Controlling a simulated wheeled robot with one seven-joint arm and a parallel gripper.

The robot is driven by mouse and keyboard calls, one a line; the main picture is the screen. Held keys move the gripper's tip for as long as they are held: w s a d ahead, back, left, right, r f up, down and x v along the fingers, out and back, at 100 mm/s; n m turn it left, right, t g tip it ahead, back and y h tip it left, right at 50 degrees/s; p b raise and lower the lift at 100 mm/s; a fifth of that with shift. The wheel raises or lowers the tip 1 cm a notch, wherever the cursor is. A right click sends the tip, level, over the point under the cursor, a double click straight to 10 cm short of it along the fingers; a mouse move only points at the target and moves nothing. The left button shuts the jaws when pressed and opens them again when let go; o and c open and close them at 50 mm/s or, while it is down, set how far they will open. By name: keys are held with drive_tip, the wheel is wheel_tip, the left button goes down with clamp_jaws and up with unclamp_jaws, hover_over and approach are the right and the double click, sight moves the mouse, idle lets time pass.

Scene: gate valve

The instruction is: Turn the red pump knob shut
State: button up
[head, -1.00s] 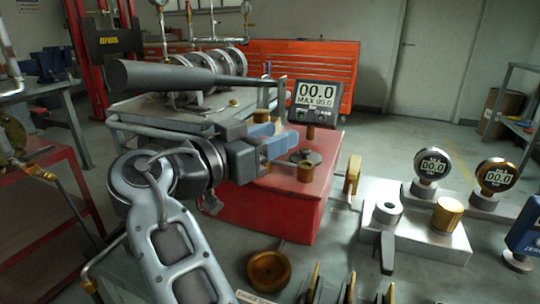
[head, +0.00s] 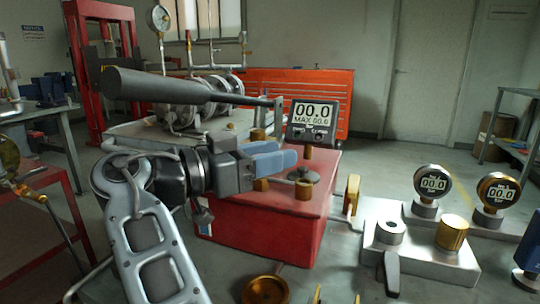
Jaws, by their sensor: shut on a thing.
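The red pump (head: 270,228) is a red box with a long dark lever (head: 185,90) above it and brass fittings on top. A dark round part (head: 303,174) sits on its top face, with a brass cylinder (head: 304,190) in front. A round brass knob (head: 265,290) lies low in front of the pump, cut by the lower edge. I cannot tell which part is the pump's knob; no red-coloured knob shows. My gripper (head: 286,158), with blue fingers, is over the pump's top, just left of the dark part. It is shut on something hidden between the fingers.
A digital display (head: 313,120) reading 00.0 stands behind the pump. To the right, a metal block (head: 425,262) carries a brass cap (head: 452,233) and a dark lever (head: 391,272). Two round gauges (head: 432,183) (head: 497,193) stand behind it. A red bench is at left.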

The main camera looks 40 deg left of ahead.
drive_tip(key=o, duration=1)
drive_tip(key=shift+w, duration=0.1)
drive_tip(key=shift+c, duration=0.2)
drive_tip(key=v, duration=0.7)
drive_tip(key=shift+s+p, duration=0.35)
drive_tip(key=shift+a, duration=0.15)
